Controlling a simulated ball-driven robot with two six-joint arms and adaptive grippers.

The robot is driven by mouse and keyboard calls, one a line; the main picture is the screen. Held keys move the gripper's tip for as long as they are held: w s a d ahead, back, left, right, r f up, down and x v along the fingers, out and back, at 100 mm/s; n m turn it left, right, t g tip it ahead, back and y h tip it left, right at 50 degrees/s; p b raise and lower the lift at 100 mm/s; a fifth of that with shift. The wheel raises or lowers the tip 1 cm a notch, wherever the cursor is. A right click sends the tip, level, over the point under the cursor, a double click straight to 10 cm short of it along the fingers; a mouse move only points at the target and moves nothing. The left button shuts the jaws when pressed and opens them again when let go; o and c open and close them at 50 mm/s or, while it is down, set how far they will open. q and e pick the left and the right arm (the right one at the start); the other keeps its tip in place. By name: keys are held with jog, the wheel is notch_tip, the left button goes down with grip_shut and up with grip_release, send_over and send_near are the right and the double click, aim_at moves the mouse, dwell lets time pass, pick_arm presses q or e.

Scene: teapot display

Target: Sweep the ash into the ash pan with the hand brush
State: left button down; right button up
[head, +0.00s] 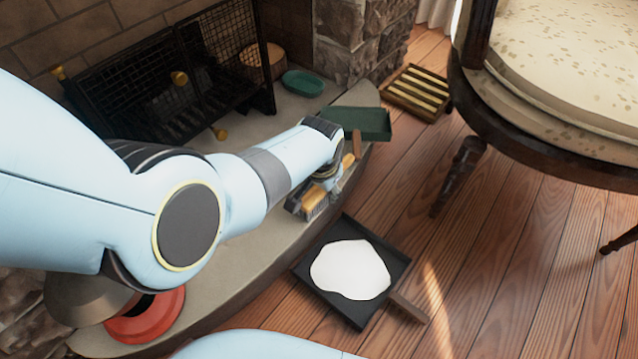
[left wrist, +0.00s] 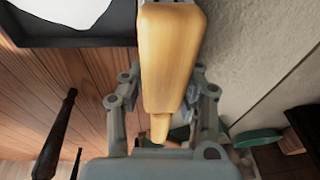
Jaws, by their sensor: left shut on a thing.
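My left gripper (head: 328,180) is shut on the hand brush (head: 314,203), over the curved edge of the stone hearth. The brush has a wooden body and bristles; my wrist partly hides it. In the left wrist view, its tan wooden part (left wrist: 172,55) stands between the fingers. A black pan (head: 366,316) with a wooden handle lies on the floor, just below the brush in the picture. A flat white patch, perhaps the ash (head: 350,269), lies inside it. The pan's corner also shows in the left wrist view (left wrist: 60,42). My right gripper is out of view.
A dark green pan-like tray (head: 365,122) and a green dish (head: 303,83) are on the hearth. A black mesh fire screen (head: 225,50) stands behind. A slatted wooden piece (head: 417,92) and a cushioned chair (head: 540,120) stand right. Wooden floor is clear beside the black pan.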

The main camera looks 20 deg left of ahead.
pick_arm(q)
jog(key=d, duration=0.1)
jog(key=s+d, duration=0.1)
jog(key=shift+s+d, duration=0.15)
jog(key=shift+d, duration=0.25)
jog(key=p+v, duration=0.3)
jog(key=shift+w+r, duration=0.35)
jog(key=shift+f, duration=0.1)
dwell(1.1)
